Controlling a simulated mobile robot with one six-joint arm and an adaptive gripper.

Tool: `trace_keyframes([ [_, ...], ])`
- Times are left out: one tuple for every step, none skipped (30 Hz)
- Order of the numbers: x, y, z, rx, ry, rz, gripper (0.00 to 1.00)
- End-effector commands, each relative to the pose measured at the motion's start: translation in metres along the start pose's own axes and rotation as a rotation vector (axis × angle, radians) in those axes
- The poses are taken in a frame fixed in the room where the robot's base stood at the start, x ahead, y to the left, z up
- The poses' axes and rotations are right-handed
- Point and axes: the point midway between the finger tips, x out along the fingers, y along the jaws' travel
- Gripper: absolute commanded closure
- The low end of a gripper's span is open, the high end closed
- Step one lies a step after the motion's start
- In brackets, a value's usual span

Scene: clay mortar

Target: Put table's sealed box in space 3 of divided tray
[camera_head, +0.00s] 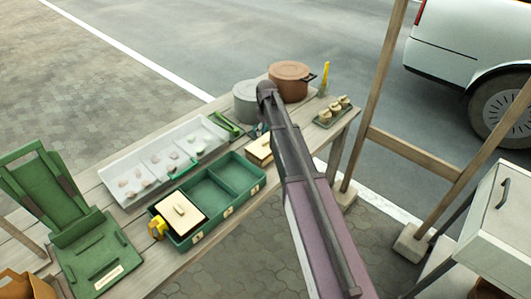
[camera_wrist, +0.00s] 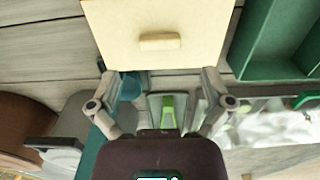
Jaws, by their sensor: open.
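A cream sealed box (camera_head: 259,151) with a small raised handle sits on the table, right of the green divided tray (camera_head: 232,207). In the wrist view the box (camera_wrist: 158,18) fills the top centre, its lid facing the camera. My gripper (camera_wrist: 158,80) is open, with its two fingers spread at the box's near edge and nothing held. In the head view my arm hides most of the gripper and part of the box. The tray's left compartment holds another cream box (camera_head: 181,212); its other compartments look empty. The tray also shows in the wrist view (camera_wrist: 262,45).
A long white tray (camera_head: 124,196) with small pieces lies behind the green one. A grey pot (camera_head: 245,103) and a brown pot (camera_head: 289,77) stand at the far end. A green stand (camera_head: 60,205) is at the left, and a wooden frame (camera_head: 410,153) rises at the right.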

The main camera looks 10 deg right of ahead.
Motion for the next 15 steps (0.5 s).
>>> trace_keyframes([
  [0.000,0.000,0.000,0.000,0.000,0.000,0.00],
  [0.000,0.000,0.000,0.000,0.000,0.000,0.00],
  [0.001,0.000,0.000,0.000,0.000,0.000,0.00],
  [0.001,0.000,0.000,0.000,0.000,0.000,0.00],
  [0.002,0.000,0.000,0.000,0.000,0.000,0.00],
  [0.003,0.000,0.000,0.000,0.000,0.000,0.00],
  [0.004,0.000,0.000,0.000,0.000,0.000,0.00],
  [0.005,0.000,0.000,0.000,0.000,0.000,0.00],
  [0.008,0.000,0.000,0.000,0.000,0.000,0.00],
  [0.009,0.000,0.000,0.000,0.000,0.000,0.00],
  [0.011,0.000,0.001,0.000,0.000,0.000,0.00],
  [0.014,0.000,0.001,0.000,0.000,0.000,0.00],
  [0.017,0.000,0.001,0.000,0.000,0.000,0.00],
  [0.019,0.000,0.001,0.000,0.000,0.000,0.00],
  [0.022,0.000,0.001,0.000,0.000,0.000,0.00],
])
